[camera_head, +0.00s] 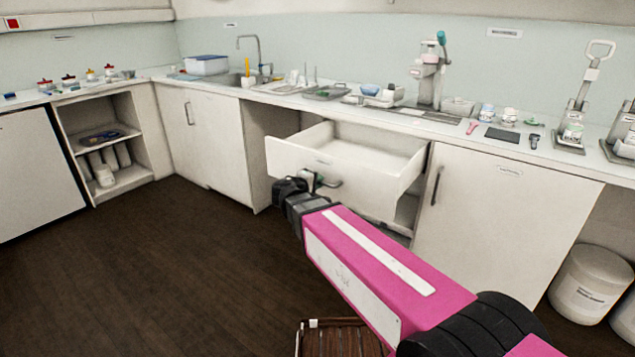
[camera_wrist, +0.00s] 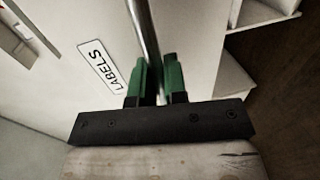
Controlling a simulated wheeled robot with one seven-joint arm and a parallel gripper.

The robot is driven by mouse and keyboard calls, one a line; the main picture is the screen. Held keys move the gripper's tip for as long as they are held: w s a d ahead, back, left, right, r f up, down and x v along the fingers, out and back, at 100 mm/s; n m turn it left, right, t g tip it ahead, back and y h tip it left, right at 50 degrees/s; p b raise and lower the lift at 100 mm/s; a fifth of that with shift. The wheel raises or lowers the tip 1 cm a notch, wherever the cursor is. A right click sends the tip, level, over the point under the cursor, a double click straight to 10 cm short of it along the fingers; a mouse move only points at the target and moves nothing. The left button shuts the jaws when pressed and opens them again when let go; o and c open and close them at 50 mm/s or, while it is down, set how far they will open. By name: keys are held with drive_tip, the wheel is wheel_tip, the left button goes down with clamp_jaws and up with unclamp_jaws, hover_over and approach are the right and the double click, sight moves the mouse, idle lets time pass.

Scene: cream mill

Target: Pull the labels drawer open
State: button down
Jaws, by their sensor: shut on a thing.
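The labels drawer (camera_head: 330,187) stands pulled out from under the counter in the head view, and its bare inside floor (camera_head: 362,152) shows. Its front with the LABELS plate (camera_wrist: 98,66) fills much of the wrist view. My gripper (camera_head: 318,180) is at the drawer front, at the end of my pink arm. In the wrist view my gripper (camera_wrist: 156,82) has its green fingers on either side of the metal bar handle (camera_wrist: 146,40), shut on it. The gripper hides part of the drawer front in the head view.
A closed cupboard door (camera_head: 500,205) is right of the drawer, with a white bin (camera_head: 588,283) beyond it. The counter (camera_head: 400,118) above holds several tools and containers. Dark floor (camera_head: 170,270) lies free to the left.

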drive_tip(key=c, duration=1.2)
unclamp_jaws()
drive_tip(key=v, duration=1)
drive_tip(key=shift+s+a, duration=0.25)
drive_tip(key=shift+s, duration=0.05)
drive_tip(key=shift+s, duration=0.1)
